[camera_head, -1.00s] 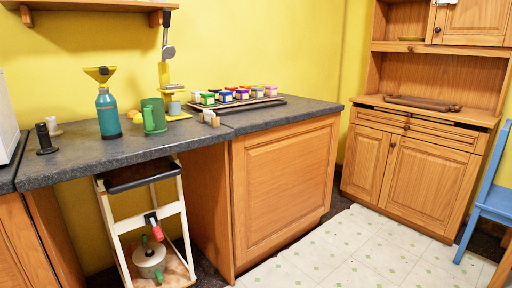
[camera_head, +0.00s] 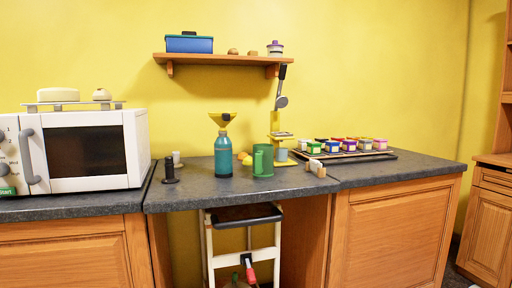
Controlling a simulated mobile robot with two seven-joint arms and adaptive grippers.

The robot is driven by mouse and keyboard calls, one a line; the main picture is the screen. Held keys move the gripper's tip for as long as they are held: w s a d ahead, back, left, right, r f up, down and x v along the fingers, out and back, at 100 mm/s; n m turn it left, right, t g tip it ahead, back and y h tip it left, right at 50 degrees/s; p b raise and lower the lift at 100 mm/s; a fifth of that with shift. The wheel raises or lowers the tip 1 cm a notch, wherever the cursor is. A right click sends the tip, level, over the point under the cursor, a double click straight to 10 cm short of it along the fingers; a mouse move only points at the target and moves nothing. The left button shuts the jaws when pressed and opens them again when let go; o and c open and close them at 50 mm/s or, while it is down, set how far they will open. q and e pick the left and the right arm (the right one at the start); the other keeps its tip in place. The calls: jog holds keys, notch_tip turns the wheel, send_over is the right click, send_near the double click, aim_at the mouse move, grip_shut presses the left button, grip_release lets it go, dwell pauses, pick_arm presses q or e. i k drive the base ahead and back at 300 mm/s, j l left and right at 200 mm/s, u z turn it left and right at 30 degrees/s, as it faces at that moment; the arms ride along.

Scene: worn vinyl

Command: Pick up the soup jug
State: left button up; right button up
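A green jug (camera_head: 263,160) with a handle stands upright on the dark grey counter (camera_head: 215,190); it is the only jug-like thing I can make out. Neither of my grippers is in view.
A white microwave (camera_head: 131,150) stands on the left. A black upright holder (camera_head: 169,172) and a tray (camera_head: 345,156) of several coloured jars flank the middle. A wooden shelf (camera_head: 222,59) hangs above. A white step stool (camera_head: 209,250) is under the counter.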

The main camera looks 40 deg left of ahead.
aim_at(262, 154)
jog(key=u, duration=1.3)
jog(key=i+l+u, duration=0.15)
jog(key=l, duration=0.9)
jog(key=l+u, duration=0.15)
jog(key=l, duration=0.95)
jog(key=i, duration=0.05)
